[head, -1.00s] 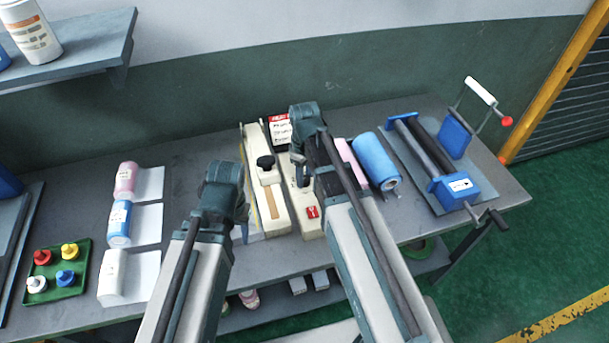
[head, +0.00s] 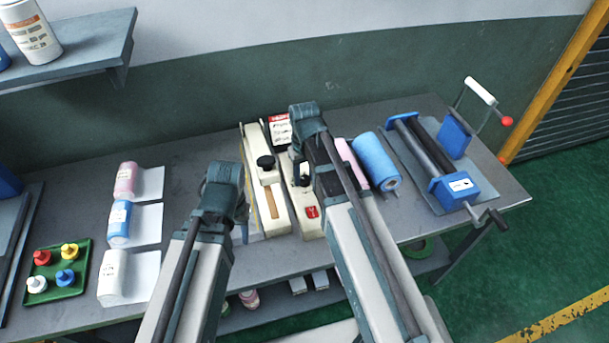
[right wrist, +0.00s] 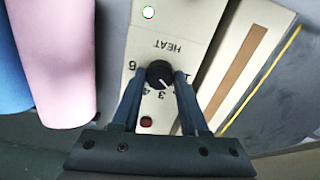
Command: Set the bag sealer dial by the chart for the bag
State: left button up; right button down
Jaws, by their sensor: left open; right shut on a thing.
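The cream bag sealer (head: 273,208) stands mid-table, its long arm with a black knob (head: 265,162) beside a panel with a red switch (head: 312,212). In the right wrist view the sealer's black dial (right wrist: 160,74) sits on the panel under the upside-down word HEAT. Numbers ring it; its light mark points down toward the 3 side, but the exact setting is unclear. My right gripper (right wrist: 158,85) is shut on the dial, a finger on each side. A red-and-white card with small lettering (head: 280,130) stands behind the sealer. My left gripper (head: 222,190) hangs left of it, its fingertips mostly hidden.
A blue roll (head: 376,160) and a pink roll (head: 351,162) lie right of the sealer. A blue roller machine (head: 455,187) is further right. Bottles on white sheets and a green tray (head: 70,291) with coloured capped pieces are at the left.

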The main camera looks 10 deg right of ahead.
aim_at(304, 178)
dwell(0.4)
jog(key=shift+c, duration=2.1)
grip_release()
pick_arm(q)
notch_tip(304, 178, up, 14)
jog(key=p, duration=1.4)
pick_arm(e)
notch_tip(304, 178, up, 14)
pick_arm(q)
jog(key=shift+f, duration=0.15)
pick_arm(e)
jog(key=shift+f, duration=0.15)
